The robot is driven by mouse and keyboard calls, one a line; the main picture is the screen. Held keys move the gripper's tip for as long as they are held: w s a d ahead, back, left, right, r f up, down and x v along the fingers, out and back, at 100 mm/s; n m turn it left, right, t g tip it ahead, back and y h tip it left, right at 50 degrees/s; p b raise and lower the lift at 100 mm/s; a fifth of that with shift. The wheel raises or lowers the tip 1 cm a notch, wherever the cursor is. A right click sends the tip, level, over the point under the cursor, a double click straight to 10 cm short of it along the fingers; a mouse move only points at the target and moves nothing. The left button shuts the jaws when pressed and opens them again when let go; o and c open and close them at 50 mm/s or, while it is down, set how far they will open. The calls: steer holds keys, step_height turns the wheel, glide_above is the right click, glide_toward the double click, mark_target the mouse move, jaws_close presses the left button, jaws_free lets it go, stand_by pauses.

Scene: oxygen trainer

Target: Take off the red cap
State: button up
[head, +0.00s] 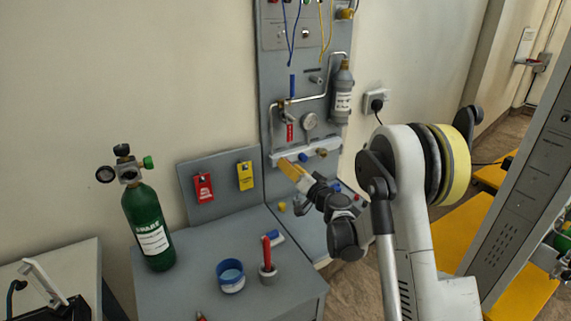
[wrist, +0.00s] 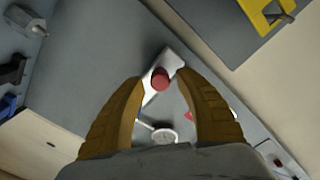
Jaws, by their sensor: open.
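The red cap (wrist: 159,79) shows in the wrist view on a pale rail (wrist: 166,62), between the fingertips of my gripper (wrist: 159,77). The fingers stand apart on either side of it. I cannot tell whether either one touches it. In the head view my gripper (head: 290,168) has its yellow fingers at the left end of the white rail (head: 328,146) on the grey panel. The red cap is not visible there, seemingly hidden by the fingers.
A green cylinder (head: 148,225), blue cup (head: 231,275) and red-handled tool (head: 267,252) stand on the bench.

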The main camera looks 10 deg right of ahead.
steer(key=m, duration=0.1)
steer(key=s+m, duration=0.1)
steer(key=m, duration=0.1)
steer(key=shift+d+m, duration=0.15)
steer(key=shift+m, duration=0.15)
steer(key=shift+m, duration=1.7)
steer(key=m, duration=0.3)
